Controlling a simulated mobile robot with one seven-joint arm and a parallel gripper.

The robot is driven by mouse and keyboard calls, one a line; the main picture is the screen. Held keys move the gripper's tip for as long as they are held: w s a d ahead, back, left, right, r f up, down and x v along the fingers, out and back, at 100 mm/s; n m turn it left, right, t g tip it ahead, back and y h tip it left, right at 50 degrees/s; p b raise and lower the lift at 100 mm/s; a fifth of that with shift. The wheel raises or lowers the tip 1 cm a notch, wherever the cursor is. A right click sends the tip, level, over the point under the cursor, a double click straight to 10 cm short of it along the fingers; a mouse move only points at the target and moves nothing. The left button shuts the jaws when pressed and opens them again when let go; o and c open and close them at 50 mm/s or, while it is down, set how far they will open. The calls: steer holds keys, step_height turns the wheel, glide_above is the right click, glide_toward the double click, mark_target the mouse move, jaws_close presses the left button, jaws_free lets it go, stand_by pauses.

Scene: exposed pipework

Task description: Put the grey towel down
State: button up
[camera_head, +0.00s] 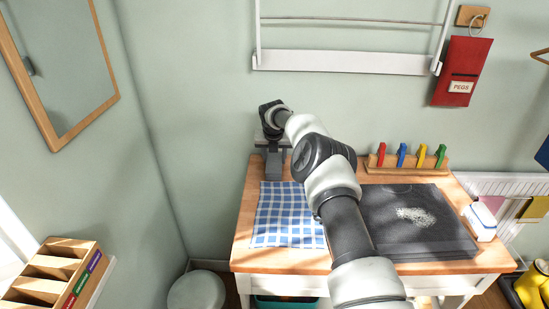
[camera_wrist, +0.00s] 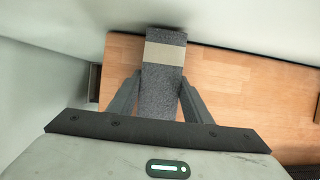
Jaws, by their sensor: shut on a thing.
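The grey towel (camera_wrist: 164,54), dark speckled grey with a beige band near its far end, is a narrow folded strip in the wrist view. My gripper (camera_wrist: 160,78) is shut on it, with one finger along each side. The wooden tabletop (camera_wrist: 240,90) lies beneath and to the right of the towel. In the head view my gripper (camera_head: 274,148) points down at the table's back left corner, behind the blue checked cloth. The towel is hard to tell from the fingers there, and I cannot tell whether it touches the tabletop.
A blue-and-white checked cloth (camera_head: 285,215) lies on the table's left. A dark chalky mat (camera_head: 410,220) covers the right, with a white-and-blue block (camera_head: 480,222) beside it. A wooden rack of coloured pegs (camera_head: 407,162) stands behind. A white wall rack (camera_head: 345,62) hangs above.

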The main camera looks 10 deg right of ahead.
steer(key=shift+f, duration=0.15)
steer(key=o, duration=1.3)
steer(key=v, duration=1.7)
steer(key=shift+s+r, duration=0.15)
steer(key=shift+r, duration=0.05)
